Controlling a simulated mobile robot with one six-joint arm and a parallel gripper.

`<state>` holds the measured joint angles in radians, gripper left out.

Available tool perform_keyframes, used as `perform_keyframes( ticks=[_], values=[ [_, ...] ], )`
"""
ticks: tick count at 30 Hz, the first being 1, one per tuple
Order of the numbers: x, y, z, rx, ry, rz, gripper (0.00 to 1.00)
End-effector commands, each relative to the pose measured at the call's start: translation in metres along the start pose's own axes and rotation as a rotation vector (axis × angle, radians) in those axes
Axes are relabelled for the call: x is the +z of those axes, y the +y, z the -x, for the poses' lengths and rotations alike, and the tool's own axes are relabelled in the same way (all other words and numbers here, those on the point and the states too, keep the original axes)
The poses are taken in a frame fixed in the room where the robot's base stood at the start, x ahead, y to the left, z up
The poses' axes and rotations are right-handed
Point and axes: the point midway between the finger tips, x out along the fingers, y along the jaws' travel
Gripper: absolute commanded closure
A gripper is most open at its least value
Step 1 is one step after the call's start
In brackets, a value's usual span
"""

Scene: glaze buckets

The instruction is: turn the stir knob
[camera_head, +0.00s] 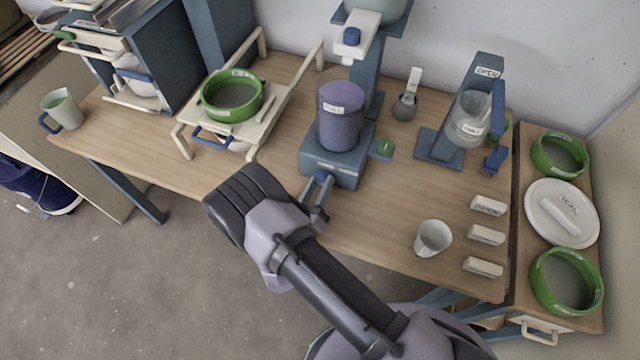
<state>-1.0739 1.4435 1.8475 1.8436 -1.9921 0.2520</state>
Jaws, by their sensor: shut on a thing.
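A blue stirrer base (350,169) stands at the middle of the table with a labelled purple bucket (341,122) upright on it. The stir knob (322,175) is a small blue piece on the base's front face, mostly covered by my fingers. My gripper (319,188) reaches up from the table's front edge and is shut on the knob. How far the knob is turned cannot be seen.
A white cup (433,238) and several white blocks (486,235) lie further right. A cream rack (276,105) holding a green-rimmed sieve (231,96) stands left. The table front between base and cup is clear.

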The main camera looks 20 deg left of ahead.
Motion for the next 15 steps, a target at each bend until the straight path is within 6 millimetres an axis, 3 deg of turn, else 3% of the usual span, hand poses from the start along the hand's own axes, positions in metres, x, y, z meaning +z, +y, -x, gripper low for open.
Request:
perform_keyframes(
  ticks=[7,15],
  values=[
    [0.0005,-0.0004,-0.0001,-0.001,-0.003,-0.094,1.00],
    [0.0012,-0.0008,-0.0001,-0.004,-0.009,-0.323,1.00]
  ],
)
